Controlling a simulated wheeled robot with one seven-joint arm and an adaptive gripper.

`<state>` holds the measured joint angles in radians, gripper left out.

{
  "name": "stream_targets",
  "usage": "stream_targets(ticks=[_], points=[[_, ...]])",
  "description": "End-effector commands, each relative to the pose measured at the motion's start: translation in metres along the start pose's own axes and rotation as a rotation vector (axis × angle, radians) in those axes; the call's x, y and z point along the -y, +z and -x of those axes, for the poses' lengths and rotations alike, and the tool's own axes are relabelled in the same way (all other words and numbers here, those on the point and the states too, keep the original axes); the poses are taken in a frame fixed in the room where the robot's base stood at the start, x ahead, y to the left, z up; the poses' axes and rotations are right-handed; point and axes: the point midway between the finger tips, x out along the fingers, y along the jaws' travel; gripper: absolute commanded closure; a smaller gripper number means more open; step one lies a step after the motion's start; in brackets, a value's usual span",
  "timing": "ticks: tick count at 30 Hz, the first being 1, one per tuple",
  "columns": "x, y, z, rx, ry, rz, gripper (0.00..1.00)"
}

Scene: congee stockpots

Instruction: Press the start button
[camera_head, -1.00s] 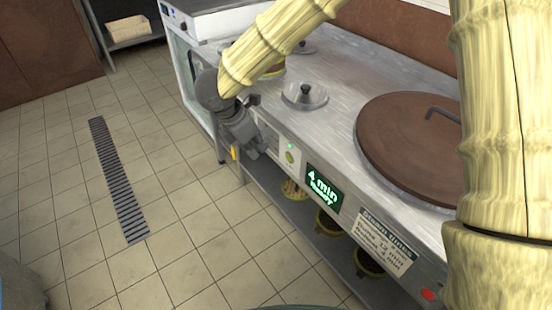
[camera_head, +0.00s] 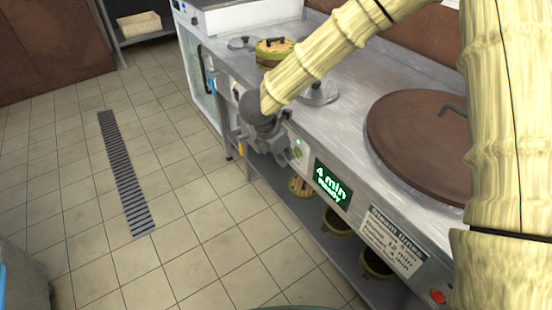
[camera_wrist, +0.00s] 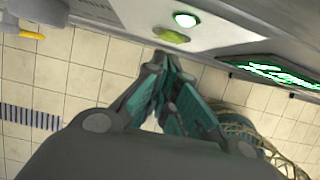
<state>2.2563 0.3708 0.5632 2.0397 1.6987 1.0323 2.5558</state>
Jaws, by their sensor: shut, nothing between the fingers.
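A green button (camera_head: 297,153) sits on the front panel of the steel counter, below a small lit green lamp (camera_head: 298,141). In the wrist view, the green button (camera_wrist: 172,36) is just beyond my fingertips, with the lit lamp (camera_wrist: 185,19) above it. My gripper (camera_head: 285,157) is at the panel, right beside the button's left side. In the wrist view, my gripper (camera_wrist: 168,62) is shut and empty, its tips close below the button. I cannot tell whether they touch it. A red button (camera_head: 437,296) is at the panel's right end.
A green-lit display (camera_head: 332,184) reading "4 min" and a sign (camera_head: 391,239) are right of the button. A yellow handle (camera_wrist: 16,33) shows at left in the wrist view. Steamer baskets (camera_head: 341,223) stand on the shelf below. The tiled floor in front is open.

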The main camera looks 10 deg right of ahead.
Motion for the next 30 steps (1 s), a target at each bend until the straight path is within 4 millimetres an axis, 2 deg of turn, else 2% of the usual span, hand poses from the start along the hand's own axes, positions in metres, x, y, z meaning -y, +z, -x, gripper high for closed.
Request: stream_targets(ticks=[5,16,23,30], points=[[0.0,0.008,-0.003,0.0,0.0,0.0,1.0],[0.0,0.01,-0.003,0.0,-0.001,0.0,1.0],[0.001,0.025,-0.008,0.001,-0.003,-0.001,1.0],[0.001,0.028,-0.011,0.004,-0.004,-0.005,1.0]])
